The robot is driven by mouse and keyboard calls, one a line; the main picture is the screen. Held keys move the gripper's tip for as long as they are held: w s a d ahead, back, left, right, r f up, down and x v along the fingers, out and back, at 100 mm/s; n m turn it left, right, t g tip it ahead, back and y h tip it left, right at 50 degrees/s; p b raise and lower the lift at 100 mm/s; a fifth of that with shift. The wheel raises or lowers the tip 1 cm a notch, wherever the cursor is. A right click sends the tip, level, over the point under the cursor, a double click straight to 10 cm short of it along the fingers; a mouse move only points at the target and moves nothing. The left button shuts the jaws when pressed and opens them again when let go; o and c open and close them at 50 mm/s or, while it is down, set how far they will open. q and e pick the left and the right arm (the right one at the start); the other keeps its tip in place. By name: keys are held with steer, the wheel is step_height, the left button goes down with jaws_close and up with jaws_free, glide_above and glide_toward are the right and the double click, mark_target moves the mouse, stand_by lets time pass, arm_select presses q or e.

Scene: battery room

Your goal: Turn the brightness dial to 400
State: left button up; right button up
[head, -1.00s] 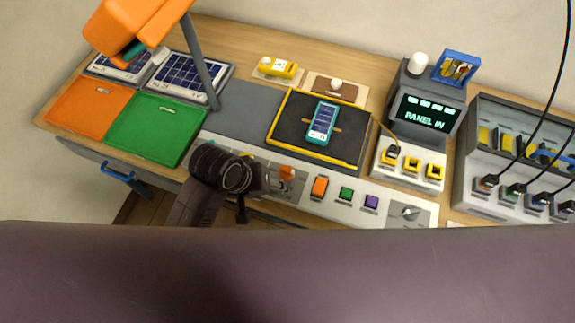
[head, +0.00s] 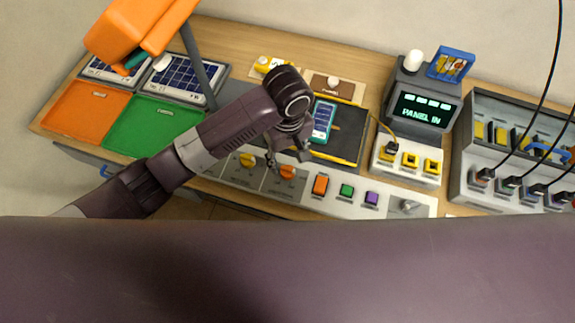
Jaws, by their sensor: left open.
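A control strip along the bench front carries an orange dial (head: 287,172) and a yellow dial (head: 248,160) to its left. Their printed labels and scale marks are too small to read, so I cannot tell which is named brightness or what value either points to. My left gripper (head: 287,159) is open and empty, pointing down just above the orange dial, with its fingers spread to either side in the picture. Whether they touch the dial I cannot tell. My right gripper is not in view.
Right of the dials sit an orange switch (head: 320,184), a green button (head: 346,190), a purple button (head: 372,198) and a grey knob (head: 407,206). A small panel (head: 322,121) lies on the black mat behind. A monitor (head: 422,108) reads "PANEL IN". An orange lamp (head: 135,28) overhangs the left.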

mark_target(288, 169)
arm_select(q)
step_height(288, 169, down, 6)
steer(key=shift+r+p, duration=0.1)
steer(key=shift+p, duration=0.45)
steer(key=shift+c, duration=0.7)
steer(key=c, duration=1)
